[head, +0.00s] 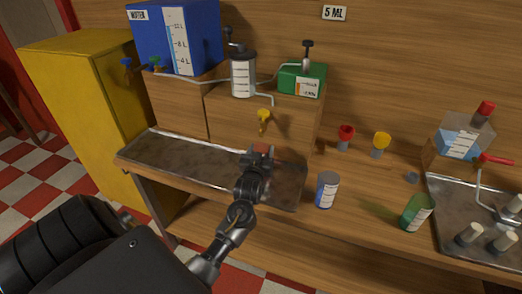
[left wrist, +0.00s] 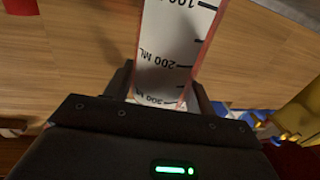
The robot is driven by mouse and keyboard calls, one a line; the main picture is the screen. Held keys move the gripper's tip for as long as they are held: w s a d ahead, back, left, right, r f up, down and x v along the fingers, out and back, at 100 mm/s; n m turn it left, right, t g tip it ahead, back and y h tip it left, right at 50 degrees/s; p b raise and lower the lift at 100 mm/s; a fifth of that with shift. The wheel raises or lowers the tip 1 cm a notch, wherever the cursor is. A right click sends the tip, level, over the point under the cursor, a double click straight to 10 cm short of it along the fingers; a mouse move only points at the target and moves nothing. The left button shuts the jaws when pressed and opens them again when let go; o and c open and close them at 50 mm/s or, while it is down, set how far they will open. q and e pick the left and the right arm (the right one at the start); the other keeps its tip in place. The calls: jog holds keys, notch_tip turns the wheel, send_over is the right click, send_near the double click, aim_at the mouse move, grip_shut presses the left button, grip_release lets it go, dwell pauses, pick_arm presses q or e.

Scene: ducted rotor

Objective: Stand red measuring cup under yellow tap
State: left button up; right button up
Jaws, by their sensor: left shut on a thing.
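My left gripper (head: 259,160) is shut on the red measuring cup (head: 263,149), which is mostly hidden behind the gripper in the head view. In the left wrist view the cup (left wrist: 178,45) shows a white millilitre scale with reddish edges, between the two fingers (left wrist: 163,88). The yellow tap (head: 263,116) is on the front of the wooden block, just above and behind the cup in the head view. The cup is over the metal tray (head: 190,160); I cannot tell whether its base touches the tray. My right gripper is not in view.
A blue tank (head: 190,35) and a green box (head: 302,78) sit on the blocks. The tray's left part is clear.

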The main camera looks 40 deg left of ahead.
pick_arm(q)
jog(key=shift+f, duration=0.1)
jog(key=o, duration=1.3)
jog(key=shift+c, duration=0.2)
jog(key=shift+r, duration=0.2)
jog(key=b+v, duration=0.1)
jog(key=v, duration=1.1)
jog(key=shift+f, duration=0.1)
